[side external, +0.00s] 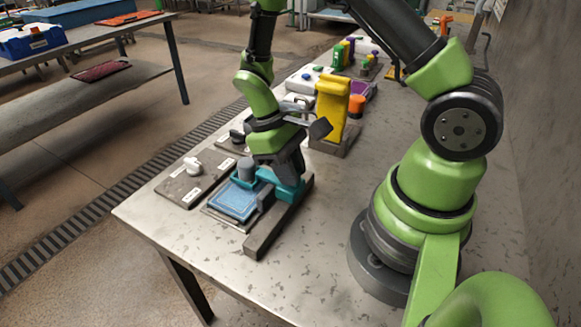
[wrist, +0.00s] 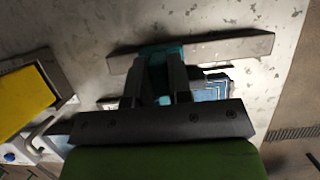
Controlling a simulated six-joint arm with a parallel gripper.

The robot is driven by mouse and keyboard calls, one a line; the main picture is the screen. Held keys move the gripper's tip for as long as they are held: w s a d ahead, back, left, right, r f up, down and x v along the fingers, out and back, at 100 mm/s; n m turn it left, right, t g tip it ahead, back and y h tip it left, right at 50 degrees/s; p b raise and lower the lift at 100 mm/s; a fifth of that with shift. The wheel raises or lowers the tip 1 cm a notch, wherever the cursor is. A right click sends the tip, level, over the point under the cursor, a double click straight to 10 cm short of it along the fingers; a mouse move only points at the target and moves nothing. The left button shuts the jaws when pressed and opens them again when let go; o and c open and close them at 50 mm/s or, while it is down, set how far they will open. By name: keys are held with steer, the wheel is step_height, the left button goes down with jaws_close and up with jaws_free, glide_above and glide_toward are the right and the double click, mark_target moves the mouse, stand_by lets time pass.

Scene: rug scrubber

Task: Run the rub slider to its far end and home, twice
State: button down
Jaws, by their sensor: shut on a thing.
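The teal rub slider (side external: 286,188) sits on a dark grey rail (side external: 268,232), nearer the rail's back end in the side view. A blue rug pad (side external: 236,201) lies beside the rail. My gripper (side external: 291,175) points down and is shut on the slider's upper part. In the wrist view, my gripper (wrist: 160,88) covers much of the slider (wrist: 160,52). The rail (wrist: 232,48) runs on to the right there, and part of the blue pad (wrist: 212,90) shows. The exact grip contact is hidden by the fingers.
A grey plate with a white knob (side external: 193,166) lies left of the pad. A tall yellow block (side external: 331,108) stands behind my gripper, and it also shows in the wrist view (wrist: 22,98). Several coloured fixtures stand farther back. The table front (side external: 190,236) is clear.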

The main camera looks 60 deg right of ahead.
steer(key=a, duration=0.6)
steer(key=shift+a, duration=0.3)
steer(key=c, duration=1)
jaws_free()
steer(key=shift+c, duration=0.2)
steer(key=v, duration=1)
steer(key=shift+d, duration=0.15)
